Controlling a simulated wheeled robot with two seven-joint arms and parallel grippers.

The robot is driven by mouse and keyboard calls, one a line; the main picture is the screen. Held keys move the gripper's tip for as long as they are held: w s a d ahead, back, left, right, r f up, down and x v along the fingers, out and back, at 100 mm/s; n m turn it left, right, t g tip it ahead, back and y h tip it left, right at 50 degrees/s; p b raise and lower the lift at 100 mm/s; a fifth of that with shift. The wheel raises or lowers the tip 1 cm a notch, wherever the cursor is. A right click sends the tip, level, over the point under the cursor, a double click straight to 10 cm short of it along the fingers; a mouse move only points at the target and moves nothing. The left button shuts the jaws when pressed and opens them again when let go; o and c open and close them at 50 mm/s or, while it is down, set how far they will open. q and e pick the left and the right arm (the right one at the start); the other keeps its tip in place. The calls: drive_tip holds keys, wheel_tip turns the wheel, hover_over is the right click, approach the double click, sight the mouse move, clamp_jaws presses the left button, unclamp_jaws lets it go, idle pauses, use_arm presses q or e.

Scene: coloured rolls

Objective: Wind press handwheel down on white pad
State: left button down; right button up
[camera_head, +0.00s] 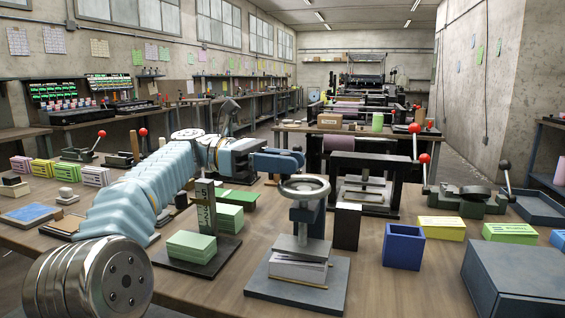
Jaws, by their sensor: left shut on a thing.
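The press handwheel (318,193), a pale metal ring, sits on top of the small press at front centre. Below it are a dark screw block and a grey press plate (302,246). The white pad (298,269), a stack of white sheets, lies under the plate on the dark press base (335,290). Plate and pad look very close; I cannot tell whether they touch. My left gripper (288,164) comes in from the left to the wheel's far left rim. It is shut, seemingly on the handwheel, though the exact contact is hidden. My right gripper is not in view.
A green pad stack (192,246) on a dark base stands left of the press. A dark block (347,226) and an open blue box (403,246) stand right. A large grey box (515,275) fills the front right corner. A bigger black press (372,163) stands behind.

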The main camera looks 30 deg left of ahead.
use_arm(q)
drive_tip(key=shift+w+m+g, duration=0.2)
drive_tip(key=shift+m+g, duration=0.3)
drive_tip(key=shift+g, duration=0.3)
drive_tip(key=shift+g, duration=0.3)
drive_tip(key=c, duration=1.1)
unclamp_jaws()
drive_tip(key=shift+o, duration=0.2)
drive_tip(key=shift+a, duration=0.1)
drive_tip(key=a, duration=0.7)
drive_tip(key=shift+a, duration=0.15)
